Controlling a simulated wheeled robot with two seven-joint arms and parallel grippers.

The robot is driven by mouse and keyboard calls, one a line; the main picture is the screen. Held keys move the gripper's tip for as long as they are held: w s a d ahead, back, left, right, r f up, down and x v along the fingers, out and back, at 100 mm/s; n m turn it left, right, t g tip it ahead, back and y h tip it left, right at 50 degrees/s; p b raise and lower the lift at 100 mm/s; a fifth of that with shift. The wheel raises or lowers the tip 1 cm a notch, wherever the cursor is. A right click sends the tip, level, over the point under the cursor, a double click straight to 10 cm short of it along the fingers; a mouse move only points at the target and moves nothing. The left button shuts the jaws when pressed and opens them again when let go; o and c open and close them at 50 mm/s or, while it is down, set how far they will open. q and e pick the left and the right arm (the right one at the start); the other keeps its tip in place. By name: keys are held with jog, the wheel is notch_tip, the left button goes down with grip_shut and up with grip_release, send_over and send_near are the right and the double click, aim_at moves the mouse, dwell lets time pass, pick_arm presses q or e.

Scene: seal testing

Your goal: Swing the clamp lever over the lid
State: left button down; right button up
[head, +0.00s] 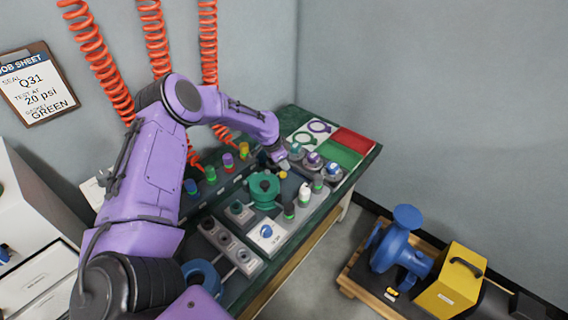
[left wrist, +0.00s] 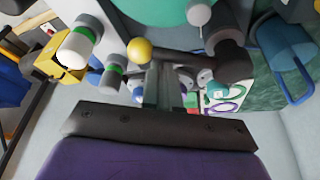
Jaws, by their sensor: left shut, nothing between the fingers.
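The clamp lever's yellow ball knob (head: 283,174) shows beside the green round lid (head: 264,187) on the bench. In the left wrist view the knob (left wrist: 139,51) sits at the end of the dark lever bar (left wrist: 190,66), which runs right to a dark pivot (left wrist: 228,62). Part of the green lid (left wrist: 168,8) shows at the top edge. My left gripper (head: 283,163) is just behind the knob in the head view. In the left wrist view its fingers (left wrist: 161,80) are shut and empty, close against or beside the bar; contact is unclear. My right gripper is out of view.
White-and-green fittings (head: 304,192) stand right of the lid. Several coloured-capped posts (head: 210,174) line the back. A box with a blue knob (head: 267,233) is at the front. Red and green pads (head: 352,142) lie at the far end. A blue pump (head: 399,243) stands off the bench.

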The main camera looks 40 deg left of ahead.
pick_arm(q)
jog(key=s+m, duration=0.1)
jog(key=a+m+b, duration=0.1)
jog(key=m, duration=0.1)
jog(key=s+m+g+h, duration=0.1)
jog(key=shift+s+a, duration=0.25)
jog(key=shift+s, duration=0.05)
jog(key=shift+s+a+m+g+h+b, duration=0.15)
jog(key=shift+s+a+m+b, duration=0.1)
jog(key=shift+m, duration=0.35)
jog(key=shift+s+a+m+g+h+b, duration=0.15)
jog(key=shift+s+a+m+b, duration=0.05)
jog(key=shift+m, duration=0.4)
jog(key=shift+s+a, duration=0.2)
jog(key=shift+a, duration=0.1)
jog(key=shift+s+a, duration=0.1)
jog(key=shift+a, duration=0.05)
jog(key=d, duration=0.1)
jog(key=w+d+r, duration=0.1)
jog(key=w+d, duration=0.1)
jog(key=shift+d+r+p, duration=0.25)
jog(key=shift+r+p, duration=0.1)
jog(key=shift+p, duration=0.05)
jog(key=v, duration=0.8)
jog(key=shift+r, duration=0.4)
jog(key=shift+s+a, duration=0.1)
jog(key=shift+a, duration=0.1)
